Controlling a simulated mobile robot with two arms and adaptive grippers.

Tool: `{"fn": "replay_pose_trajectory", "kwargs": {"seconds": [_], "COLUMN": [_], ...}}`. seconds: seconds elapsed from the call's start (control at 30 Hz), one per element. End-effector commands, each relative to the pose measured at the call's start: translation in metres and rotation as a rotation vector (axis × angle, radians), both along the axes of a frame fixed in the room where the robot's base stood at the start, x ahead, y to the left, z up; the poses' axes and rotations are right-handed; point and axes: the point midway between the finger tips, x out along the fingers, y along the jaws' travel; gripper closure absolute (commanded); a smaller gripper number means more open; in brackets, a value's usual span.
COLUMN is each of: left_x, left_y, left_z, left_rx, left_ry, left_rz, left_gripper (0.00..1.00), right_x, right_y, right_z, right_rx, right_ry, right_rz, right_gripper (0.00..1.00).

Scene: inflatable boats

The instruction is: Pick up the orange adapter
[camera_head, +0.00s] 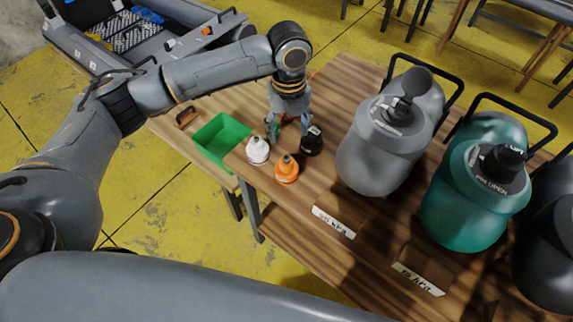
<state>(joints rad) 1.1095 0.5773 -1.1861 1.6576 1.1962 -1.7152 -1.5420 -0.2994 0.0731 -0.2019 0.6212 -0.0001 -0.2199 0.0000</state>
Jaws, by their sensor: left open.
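The orange adapter (287,169) stands upright on the wooden table near its left front edge. A white adapter (257,150) stands to its left and a black adapter (312,141) to its right and behind. My left gripper (287,132) points down just behind the orange adapter, between the white and black ones. It is open; its fingers are partly hidden, and some red and green shows between them. I cannot tell whether it touches anything. My right gripper is not in view.
A grey jug (375,160) and a teal jug (462,205) stand on the table (300,210) to the right, with a dark jug (548,245) at the right edge. A green bin (221,136) sits on a lower surface at left. White labels (333,222) mark the front edge.

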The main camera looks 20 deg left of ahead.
Motion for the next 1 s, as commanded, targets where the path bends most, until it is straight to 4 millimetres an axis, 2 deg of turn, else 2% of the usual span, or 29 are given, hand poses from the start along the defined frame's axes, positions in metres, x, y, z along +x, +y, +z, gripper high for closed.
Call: {"fn": "replay_pose_trajectory", "kwargs": {"seconds": [0.3, 0.57, 0.77, 0.9, 1.0], "left_x": [-0.001, -0.001, 0.0, 0.0, 0.0], "left_y": [0.0, 0.0, 0.005, 0.004, 0.005], "left_z": [-0.059, -0.081, -0.107, -0.125, -0.13], "left_rx": [0.0, -0.001, 0.001, 0.0, 0.0], "left_ry": [0.005, 0.002, 0.003, 0.002, 0.0], "left_rz": [0.002, 0.002, 0.004, 0.001, 0.001], "left_gripper": [0.38, 0.38, 0.38, 0.38, 0.38], "right_x": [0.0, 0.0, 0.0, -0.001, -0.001], "right_y": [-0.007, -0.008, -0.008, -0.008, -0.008], "right_z": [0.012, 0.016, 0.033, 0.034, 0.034], "right_rx": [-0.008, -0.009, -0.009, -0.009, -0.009], "right_ry": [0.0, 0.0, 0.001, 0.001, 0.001], "right_rz": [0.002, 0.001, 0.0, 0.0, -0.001], "right_gripper": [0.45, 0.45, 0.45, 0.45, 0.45]}}
